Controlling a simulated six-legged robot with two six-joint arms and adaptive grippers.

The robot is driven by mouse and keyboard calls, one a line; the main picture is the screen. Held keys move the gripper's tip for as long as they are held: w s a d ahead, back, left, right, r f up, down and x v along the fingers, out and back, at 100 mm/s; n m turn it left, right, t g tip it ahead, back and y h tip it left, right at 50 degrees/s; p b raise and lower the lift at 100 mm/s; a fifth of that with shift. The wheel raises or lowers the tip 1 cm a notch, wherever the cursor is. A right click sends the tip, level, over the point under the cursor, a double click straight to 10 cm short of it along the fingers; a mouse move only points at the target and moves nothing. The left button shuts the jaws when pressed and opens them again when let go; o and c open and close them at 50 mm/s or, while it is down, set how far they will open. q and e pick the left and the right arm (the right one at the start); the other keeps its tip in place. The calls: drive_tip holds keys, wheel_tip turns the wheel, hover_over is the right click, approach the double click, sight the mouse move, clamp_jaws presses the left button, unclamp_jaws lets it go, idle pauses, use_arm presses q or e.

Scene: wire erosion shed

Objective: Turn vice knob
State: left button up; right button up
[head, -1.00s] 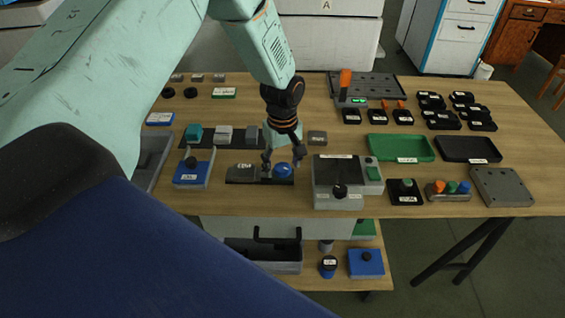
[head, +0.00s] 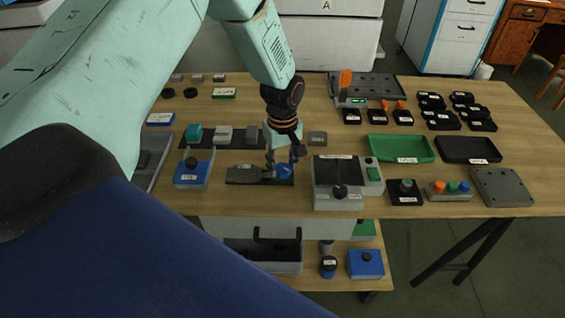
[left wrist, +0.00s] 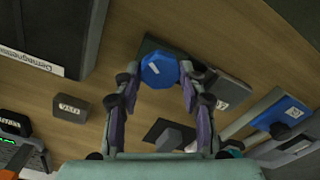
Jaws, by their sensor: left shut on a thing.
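The vice (head: 243,172) is a low grey block on a dark base near the table's front edge, with a label on top. Its knob (head: 284,172) is blue and faceted, at the vice's right end. My left gripper (head: 281,165) reaches down from above and is shut on the knob. In the left wrist view the blue knob (left wrist: 159,71) sits between the two fingertips, one on each side. The fingers hide part of the knob in the head view. My right gripper is in neither view.
A grey machine with a black knob (head: 340,192) stands close to the right of the vice. A blue box with a black knob (head: 191,173) stands to the left. Grey blocks (head: 224,134) on a dark mat lie behind. Green (head: 401,148) and black trays are farther right.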

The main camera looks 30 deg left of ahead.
sight(282, 167)
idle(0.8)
use_arm(q)
drive_tip(key=o, duration=1.1)
drive_tip(key=shift+o, duration=0.2)
wheel_tip(282, 167, up, 12)
